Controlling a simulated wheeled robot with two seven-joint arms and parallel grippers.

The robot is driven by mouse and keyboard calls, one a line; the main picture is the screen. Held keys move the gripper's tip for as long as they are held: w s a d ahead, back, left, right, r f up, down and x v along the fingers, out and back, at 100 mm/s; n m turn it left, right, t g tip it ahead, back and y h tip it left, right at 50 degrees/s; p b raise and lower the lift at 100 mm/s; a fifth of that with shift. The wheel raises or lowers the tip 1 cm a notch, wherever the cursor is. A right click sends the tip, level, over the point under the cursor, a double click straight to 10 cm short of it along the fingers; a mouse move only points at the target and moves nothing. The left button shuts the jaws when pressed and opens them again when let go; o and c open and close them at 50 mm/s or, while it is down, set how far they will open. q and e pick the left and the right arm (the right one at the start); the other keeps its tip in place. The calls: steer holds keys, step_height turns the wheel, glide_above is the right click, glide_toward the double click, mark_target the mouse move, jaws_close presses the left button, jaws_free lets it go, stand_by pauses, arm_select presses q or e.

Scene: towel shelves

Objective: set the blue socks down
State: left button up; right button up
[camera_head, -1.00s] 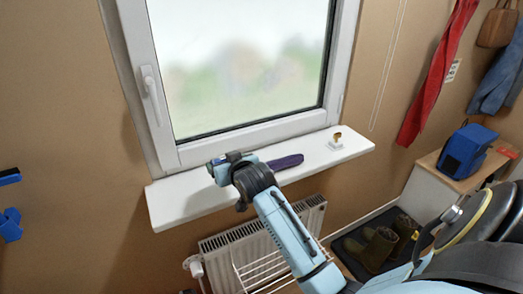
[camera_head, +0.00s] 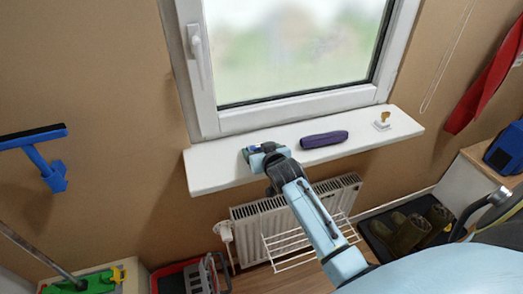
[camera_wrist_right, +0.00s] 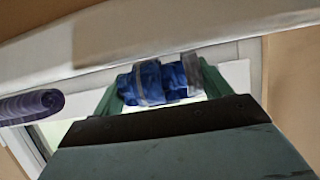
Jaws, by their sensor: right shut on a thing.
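The blue socks (camera_wrist_right: 148,84) are a blue bundle with grey bands in the right wrist view. They sit between the green fingers of my right gripper (camera_head: 257,151), which is shut on them. In the head view the gripper is over the left part of the white windowsill (camera_head: 212,174), left of a purple roll (camera_head: 324,139). The socks are mostly hidden there by the gripper. I cannot tell whether they touch the sill. My left gripper is not in view.
The purple roll also shows at the left of the right wrist view (camera_wrist_right: 30,106). A small white-and-gold object (camera_head: 382,122) stands near the sill's right end. The window (camera_head: 205,90) is behind the sill, the radiator (camera_head: 295,207) below. Some sill is bare left of the gripper.

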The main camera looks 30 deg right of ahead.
steer(key=shift+f, duration=0.15)
steer(key=o, duration=1)
steer(key=shift+r, duration=0.2)
steer(key=v, duration=1.2)
steer(key=shift+p, duration=0.35)
steer(key=shift+f, duration=0.1)
